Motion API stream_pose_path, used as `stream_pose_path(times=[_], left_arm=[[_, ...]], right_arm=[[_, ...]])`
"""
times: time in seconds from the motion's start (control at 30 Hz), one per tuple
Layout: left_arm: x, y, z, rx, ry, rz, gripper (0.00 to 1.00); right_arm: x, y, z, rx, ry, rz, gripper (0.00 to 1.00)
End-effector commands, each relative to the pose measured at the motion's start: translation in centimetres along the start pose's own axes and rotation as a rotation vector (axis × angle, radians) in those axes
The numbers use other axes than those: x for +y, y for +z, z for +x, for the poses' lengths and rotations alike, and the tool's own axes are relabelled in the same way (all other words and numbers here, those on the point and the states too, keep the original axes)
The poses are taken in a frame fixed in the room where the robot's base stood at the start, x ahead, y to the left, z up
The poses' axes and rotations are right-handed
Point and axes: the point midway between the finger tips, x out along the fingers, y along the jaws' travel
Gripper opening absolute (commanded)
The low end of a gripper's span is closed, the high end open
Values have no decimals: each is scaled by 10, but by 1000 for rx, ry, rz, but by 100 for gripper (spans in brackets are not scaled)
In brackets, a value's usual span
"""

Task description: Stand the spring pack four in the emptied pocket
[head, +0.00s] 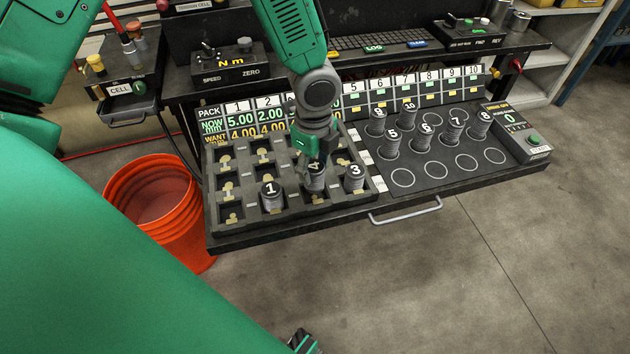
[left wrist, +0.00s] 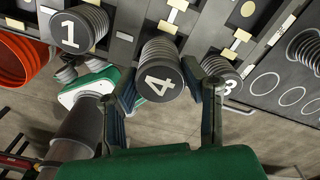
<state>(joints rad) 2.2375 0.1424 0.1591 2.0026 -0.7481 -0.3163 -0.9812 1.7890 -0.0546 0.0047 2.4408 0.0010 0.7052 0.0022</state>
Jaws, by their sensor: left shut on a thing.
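Spring pack four (head: 315,178) is a dark coiled stack with a white 4 on its cap. My left gripper (head: 318,158) is shut on it from above, and its two fingers flank the pack in the left wrist view (left wrist: 160,78). The pack is roughly upright over the black pocket tray (head: 290,228), between packs one (head: 271,197) and three (head: 354,179). Its cap looks a little higher than theirs. I cannot tell whether its base is inside a pocket. An empty pocket (head: 230,213) shows at the tray's front left.
More numbered packs (head: 392,142) stand on the right-hand board, with empty ringed spots (head: 402,178) in front. A pack display (head: 257,120) stands behind the tray. An orange bucket (head: 165,205) is at left. The floor in front is clear.

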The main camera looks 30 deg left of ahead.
Motion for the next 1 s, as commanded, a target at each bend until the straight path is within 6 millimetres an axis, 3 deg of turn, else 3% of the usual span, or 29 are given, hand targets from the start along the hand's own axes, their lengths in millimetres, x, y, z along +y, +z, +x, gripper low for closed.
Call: stream_pose_path(times=[0.37,0.7,0.73,0.77,1.0], left_arm=[[0,0,41,-1,0,-2,0],[0,0,43,0,-2,-2,0],[0,0,43,0,-2,-3,45],[0,0,43,0,-2,-3,56],[0,0,43,0,-2,-3,59]], right_arm=[[0,0,12,0,0,0,40],[0,0,11,0,0,0,40],[0,0,11,0,0,0,40],[0,0,11,0,0,0,40],[0,0,11,0,0,0,40]])
